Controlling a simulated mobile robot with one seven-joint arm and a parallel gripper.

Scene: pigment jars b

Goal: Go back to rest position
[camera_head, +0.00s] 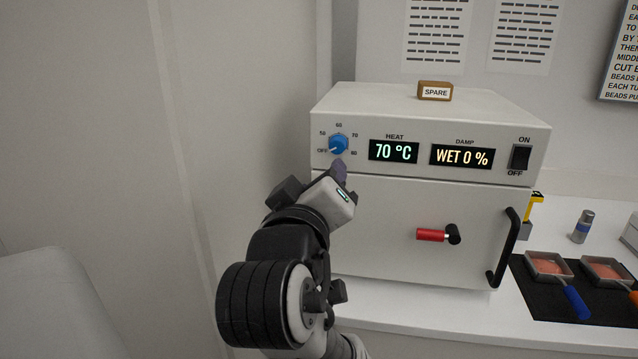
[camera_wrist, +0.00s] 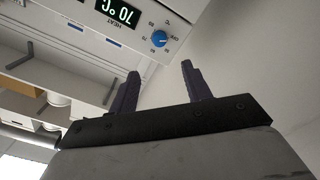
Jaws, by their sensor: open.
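My gripper (camera_head: 341,172) is in front of the white oven, just below the blue dial (camera_head: 338,145). In the wrist view its two dark fingers (camera_wrist: 159,82) stand apart with nothing between them. The blue dial (camera_wrist: 159,39) shows beyond the fingertips there, apart from them. The oven (camera_head: 370,220) has a HEAT display (camera_head: 394,151) reading 70 °C and a DAMP display (camera_head: 462,157) reading WET 0 %. My arm hides part of the oven's left front.
The oven has a black handle (camera_head: 504,250), a red latch (camera_head: 432,235) and a power switch (camera_head: 520,157). A SPARE block (camera_head: 435,91) sits on top. Two trays of reddish material (camera_head: 549,264) lie on a black mat (camera_head: 540,300) at right. A wall stands close on the left.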

